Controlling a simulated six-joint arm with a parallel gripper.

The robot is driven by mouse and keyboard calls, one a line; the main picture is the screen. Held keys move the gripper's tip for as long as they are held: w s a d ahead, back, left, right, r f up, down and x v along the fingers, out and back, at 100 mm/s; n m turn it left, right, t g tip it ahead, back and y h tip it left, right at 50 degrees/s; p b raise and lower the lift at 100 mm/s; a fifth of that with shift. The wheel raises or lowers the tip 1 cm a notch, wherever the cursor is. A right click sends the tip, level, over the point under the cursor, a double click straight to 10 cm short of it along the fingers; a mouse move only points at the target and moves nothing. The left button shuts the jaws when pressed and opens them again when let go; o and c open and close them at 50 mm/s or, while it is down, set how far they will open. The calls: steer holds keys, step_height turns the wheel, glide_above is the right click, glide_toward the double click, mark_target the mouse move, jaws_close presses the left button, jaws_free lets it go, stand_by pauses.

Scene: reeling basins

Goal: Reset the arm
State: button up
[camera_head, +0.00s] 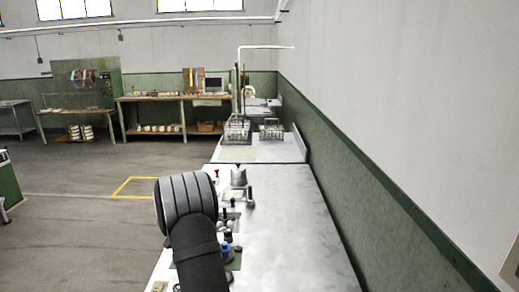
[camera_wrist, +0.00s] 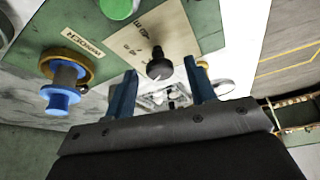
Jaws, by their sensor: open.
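My gripper (camera_wrist: 162,88) shows in the wrist view with two dark blue fingers spread apart and nothing between them. Past the fingertips a black knob (camera_wrist: 159,68) sits on a beige panel (camera_wrist: 185,32) with printed marks. It appears apart from the fingers. In the head view my dark arm reaches over the left side of the metal bench (camera_head: 290,225); the gripper is hidden there.
A blue knob with a yellow ring (camera_wrist: 68,72) and a green button (camera_wrist: 118,8) are near the fingers. A grey metal vessel (camera_head: 238,176) and small fittings stand along the bench's left side. The bench's right side is clear, beside a wall (camera_head: 400,110).

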steer(key=shift+r, duration=0.15)
steer(key=v, duration=1.7)
steer(key=x, duration=1.7)
steer(key=shift+f, duration=0.3)
steer(key=shift+d+r+n, duration=0.1)
steer(key=shift+r+n, duration=0.15)
steer(key=shift+n, duration=0.35)
steer(key=shift+d+n+y, duration=0.1)
steer(key=shift+n+y, duration=1)
steer(key=shift+n, duration=1.1)
steer(key=shift+w+d+n+g+y, duration=0.1)
steer(key=shift+n+g+y, duration=0.3)
steer(key=shift+n, duration=1.2)
steer(key=shift+d+n+g+y, duration=0.1)
steer(key=shift+n+y, duration=0.6)
steer(key=shift+n, duration=0.9)
steer(key=shift+v, duration=1.05)
